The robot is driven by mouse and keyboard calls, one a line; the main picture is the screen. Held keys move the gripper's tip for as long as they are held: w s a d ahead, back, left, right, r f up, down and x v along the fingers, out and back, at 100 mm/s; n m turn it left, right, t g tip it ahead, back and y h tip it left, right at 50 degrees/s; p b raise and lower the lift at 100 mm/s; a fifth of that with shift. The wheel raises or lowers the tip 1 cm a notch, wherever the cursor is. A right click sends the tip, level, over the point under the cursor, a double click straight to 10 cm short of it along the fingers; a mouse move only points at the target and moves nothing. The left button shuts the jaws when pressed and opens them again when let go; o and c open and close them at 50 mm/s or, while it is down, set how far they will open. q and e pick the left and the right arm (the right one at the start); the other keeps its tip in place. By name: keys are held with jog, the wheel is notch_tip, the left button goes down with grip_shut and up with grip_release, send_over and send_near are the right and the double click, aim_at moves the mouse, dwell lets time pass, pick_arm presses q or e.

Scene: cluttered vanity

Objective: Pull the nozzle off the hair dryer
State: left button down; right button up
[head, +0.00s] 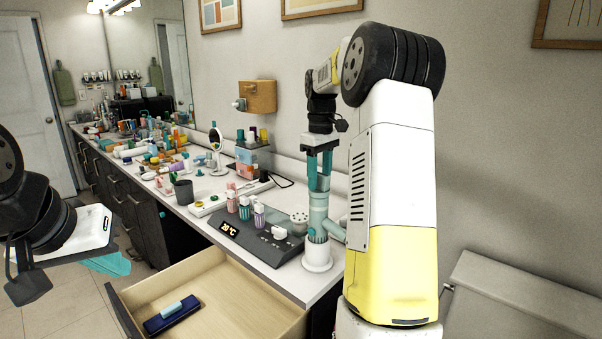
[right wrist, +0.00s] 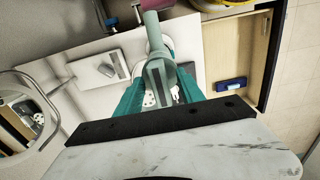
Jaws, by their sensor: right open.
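The pale grey-green hair dryer (head: 318,212) stands upright in a white round holder (head: 317,256) at the counter's front right corner. Its handle slants off to the right, partly behind my right arm. The nozzle (head: 322,184) is at the top, and its dark slot faces the camera in the right wrist view (right wrist: 158,78). My right gripper (head: 319,172) points down from above, with its open teal fingers on either side of the nozzle. Whether they touch it is unclear. My left gripper (head: 108,263) is at the far left, away from the dryer; its finger gap is hidden.
An open drawer (head: 235,300) holding a dark blue case (head: 172,315) juts out below the counter. A dark grey panel (head: 262,238) with several colourful bottles sits left of the dryer. More clutter fills the counter behind. A wall rises close behind.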

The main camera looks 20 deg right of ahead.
aim_at(320, 173)
jog(key=shift+c, duration=0.3)
grip_shut()
jog(key=shift+r, duration=0.2)
jog(key=shift+r, duration=1)
jog(key=shift+r, duration=0.1)
jog(key=shift+r, duration=2.4)
